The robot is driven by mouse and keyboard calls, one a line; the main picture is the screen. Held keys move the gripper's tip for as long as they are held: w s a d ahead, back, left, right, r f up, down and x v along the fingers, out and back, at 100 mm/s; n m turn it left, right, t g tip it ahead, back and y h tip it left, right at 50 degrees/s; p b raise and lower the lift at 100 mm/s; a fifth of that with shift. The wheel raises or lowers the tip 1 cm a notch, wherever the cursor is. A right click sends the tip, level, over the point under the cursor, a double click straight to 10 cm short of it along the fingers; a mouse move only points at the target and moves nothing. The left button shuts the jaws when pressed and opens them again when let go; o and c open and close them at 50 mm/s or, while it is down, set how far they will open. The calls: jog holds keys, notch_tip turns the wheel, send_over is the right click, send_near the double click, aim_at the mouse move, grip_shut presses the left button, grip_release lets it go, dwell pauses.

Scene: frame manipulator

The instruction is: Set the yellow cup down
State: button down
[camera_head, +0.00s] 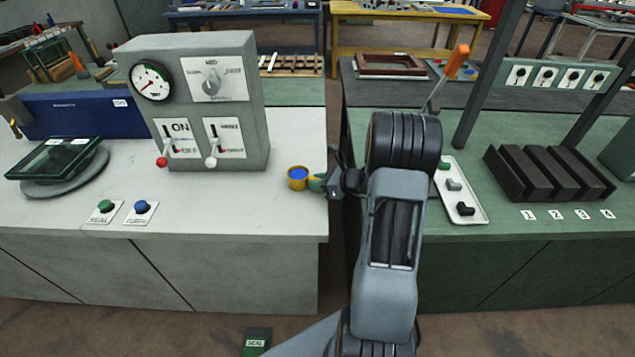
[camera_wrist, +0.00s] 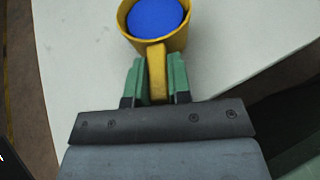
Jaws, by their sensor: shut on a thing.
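The yellow cup (camera_head: 297,183) is at the right end of the white counter (camera_head: 300,140) in the head view, near its edge. It has a blue inside or content. In the wrist view the cup (camera_wrist: 130,35) shows from above, with a round blue surface (camera_wrist: 156,15) filling its opening. My gripper (camera_wrist: 158,78) is shut on the cup's yellow handle, with a green finger on each side. In the head view my gripper (camera_head: 316,183) reaches the cup from the right. Whether the cup's base touches the counter I cannot tell.
A grey control box (camera_head: 200,100) with gauge, dial and levers stands left of the cup. Green and blue buttons (camera_head: 141,207) sit near the counter's front. A gap separates this counter from the green one (camera_head: 500,250) at right. White counter around the cup is clear.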

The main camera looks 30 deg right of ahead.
jog(key=shift+f, duration=0.1)
jog(key=shift+f, duration=0.15)
jog(key=c, duration=1.1)
grip_release()
jog(key=shift+o, duration=0.2)
